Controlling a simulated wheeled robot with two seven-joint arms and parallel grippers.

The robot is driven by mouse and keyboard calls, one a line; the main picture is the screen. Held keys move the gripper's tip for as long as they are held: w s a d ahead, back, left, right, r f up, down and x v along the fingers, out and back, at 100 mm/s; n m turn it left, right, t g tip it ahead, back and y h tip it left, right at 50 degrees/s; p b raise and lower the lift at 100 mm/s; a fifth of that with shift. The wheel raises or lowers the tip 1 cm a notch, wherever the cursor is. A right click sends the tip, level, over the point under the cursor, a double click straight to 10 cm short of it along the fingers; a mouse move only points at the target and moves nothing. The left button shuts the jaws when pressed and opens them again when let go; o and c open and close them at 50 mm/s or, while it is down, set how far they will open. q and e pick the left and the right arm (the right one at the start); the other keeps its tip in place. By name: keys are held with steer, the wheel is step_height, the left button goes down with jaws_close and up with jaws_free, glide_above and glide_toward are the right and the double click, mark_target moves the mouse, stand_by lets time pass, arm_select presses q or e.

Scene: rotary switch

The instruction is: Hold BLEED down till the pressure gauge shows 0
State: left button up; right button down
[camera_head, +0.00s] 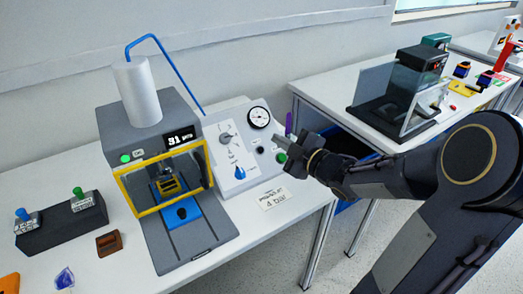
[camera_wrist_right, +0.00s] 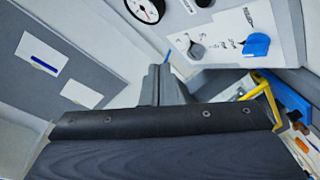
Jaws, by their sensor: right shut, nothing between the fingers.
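The sloped control panel (camera_head: 232,120) carries a round pressure gauge (camera_head: 259,117) with a white dial. The gauge's needle is too small to read; in the wrist view the dial (camera_wrist_right: 146,8) is cut by the top edge. A green button (camera_head: 281,157) and a small dark control (camera_head: 259,150) sit below the gauge. I cannot read which control is BLEED. My right gripper (camera_head: 294,151) is shut and empty at the panel's right side, close to the green button. Whether it touches anything is unclear. My left gripper is out of view.
The panel also has a grey knob (camera_head: 225,138) and a blue knob (camera_head: 239,172). A grey machine (camera_head: 190,238) with a yellow frame stands left of it. A "4 bar" card (camera_head: 272,199) lies in front. A second table (camera_head: 340,87) stands to the right, across a gap.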

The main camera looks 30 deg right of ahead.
mark_target(261, 150)
steer(key=w+f+b, duration=0.1)
steer(key=f, duration=0.1)
steer(key=w+f+b, duration=0.1)
steer(key=w+b, duration=0.1)
steer(key=w+f+b, duration=0.1)
steer(key=f, duration=0.1)
steer(key=shift+w+a+f, duration=0.15)
steer(key=shift+a+f, duration=0.05)
steer(key=shift+f, duration=0.15)
steer(key=shift+w+f+b, duration=0.4)
steer(key=shift+w+b, duration=0.15)
steer(key=shift+b, duration=0.2)
steer(key=shift+f, duration=0.1)
stand_by(1.0)
steer(key=shift+w+f+b, duration=0.25)
steer(key=shift+b, duration=0.3)
steer(key=shift+w+a+f+b, duration=0.1)
steer(key=shift+w+f+b, duration=0.15)
steer(key=shift+f+b, duration=0.15)
stand_by(0.5)
steer(key=shift+r, duration=0.15)
stand_by(2.4)
steer(key=shift+s+r+p, duration=0.3)
steer(key=shift+s+r, duration=0.2)
steer(key=shift+r, duration=0.1)
